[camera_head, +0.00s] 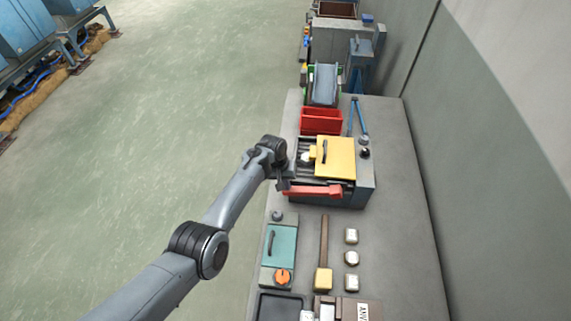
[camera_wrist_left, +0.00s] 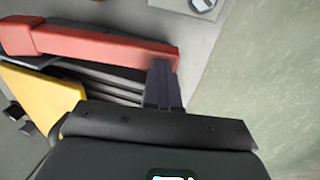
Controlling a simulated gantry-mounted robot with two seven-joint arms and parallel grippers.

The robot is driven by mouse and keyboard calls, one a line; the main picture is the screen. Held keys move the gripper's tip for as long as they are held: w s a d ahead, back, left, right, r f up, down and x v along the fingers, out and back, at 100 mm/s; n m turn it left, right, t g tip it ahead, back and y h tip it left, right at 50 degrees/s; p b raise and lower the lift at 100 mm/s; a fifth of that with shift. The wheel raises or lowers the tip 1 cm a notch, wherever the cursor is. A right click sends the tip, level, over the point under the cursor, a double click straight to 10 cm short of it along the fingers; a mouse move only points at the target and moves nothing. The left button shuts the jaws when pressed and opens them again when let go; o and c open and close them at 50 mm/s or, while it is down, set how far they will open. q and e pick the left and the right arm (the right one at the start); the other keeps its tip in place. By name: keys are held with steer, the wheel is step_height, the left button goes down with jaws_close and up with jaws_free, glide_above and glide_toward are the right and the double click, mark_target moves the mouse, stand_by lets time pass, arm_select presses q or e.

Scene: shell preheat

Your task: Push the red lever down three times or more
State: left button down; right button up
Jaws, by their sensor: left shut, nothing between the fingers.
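The red lever (camera_head: 314,191) lies across the front of a grey machine (camera_head: 352,196), close to level. Its left end is beside my left gripper (camera_head: 283,184). In the left wrist view the red lever (camera_wrist_left: 95,42) runs across the upper left, and the shut, empty fingers of my left gripper (camera_wrist_left: 163,75) overlap its right end. I cannot tell whether they touch it. A yellow lid (camera_head: 337,157) is on top of the machine; its edge also shows in the left wrist view (camera_wrist_left: 45,95). My right gripper is not in view.
A red bin (camera_head: 321,121) stands behind the machine. In front of it are a teal-lidded box (camera_head: 281,245) with an orange knob (camera_head: 282,277), a long-handled yellow tool (camera_head: 323,278) and small pale pieces (camera_head: 351,257). The grey tabletop's right side (camera_head: 405,220) is clear.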

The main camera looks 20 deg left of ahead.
arm_select(q)
steer(key=p+v, duration=0.5)
steer(key=shift+d, duration=0.1)
steer(key=v, duration=0.9)
steer(key=shift+d, duration=0.15)
steer(key=shift+w, duration=0.1)
